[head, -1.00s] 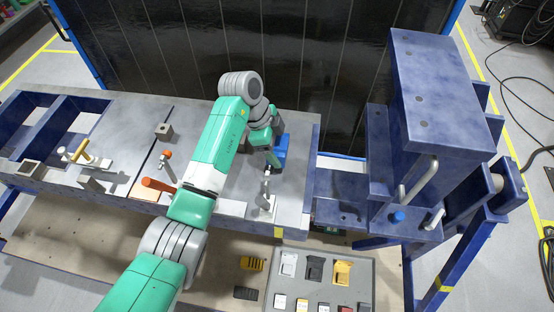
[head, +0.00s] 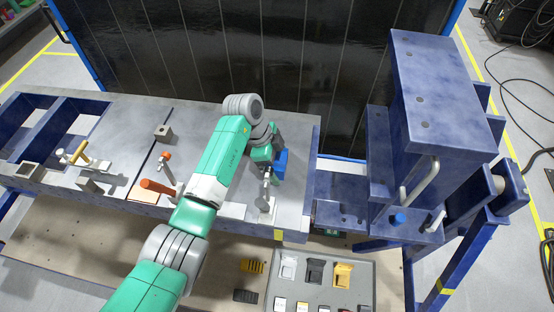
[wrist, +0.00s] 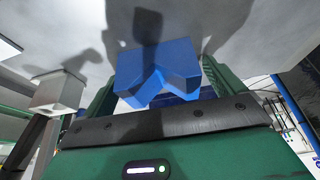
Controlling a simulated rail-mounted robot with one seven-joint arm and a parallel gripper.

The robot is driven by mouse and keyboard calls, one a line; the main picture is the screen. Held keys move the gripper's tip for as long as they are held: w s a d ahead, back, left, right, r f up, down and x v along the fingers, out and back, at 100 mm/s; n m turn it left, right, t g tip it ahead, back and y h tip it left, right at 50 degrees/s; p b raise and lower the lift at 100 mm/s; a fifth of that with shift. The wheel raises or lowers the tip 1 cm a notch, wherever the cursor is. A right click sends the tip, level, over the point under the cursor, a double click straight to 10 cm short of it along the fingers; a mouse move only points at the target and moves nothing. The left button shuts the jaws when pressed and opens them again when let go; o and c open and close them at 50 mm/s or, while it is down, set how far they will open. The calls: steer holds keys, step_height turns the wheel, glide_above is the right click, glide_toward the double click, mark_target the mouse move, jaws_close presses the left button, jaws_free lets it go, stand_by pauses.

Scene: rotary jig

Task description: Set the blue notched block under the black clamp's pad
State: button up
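The blue notched block (head: 281,162) is beside my gripper (head: 265,158), above the right part of the grey bench plate. In the wrist view the blue block (wrist: 152,70) sits between the two green fingers of my gripper (wrist: 158,82), its V notch facing the camera. The fingers are shut on its sides. A small toggle clamp (head: 267,198) stands near the plate's front edge, just in front of the block; its colour and pad are hard to make out, and my arm partly hides this area.
An orange-handled clamp (head: 158,187) and a yellow-handled clamp (head: 77,156) stand to the left. A small grey block (head: 163,133) is at the back. A tall blue frame (head: 440,95) rises at the right. A parts tray (head: 325,290) lies below in front.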

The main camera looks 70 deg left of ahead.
steer(key=shift+r, duration=0.35)
steer(key=v, duration=1.1)
steer(key=shift+s+r+p, duration=0.2)
steer(key=shift+r+p, duration=0.1)
steer(key=shift+a, duration=0.15)
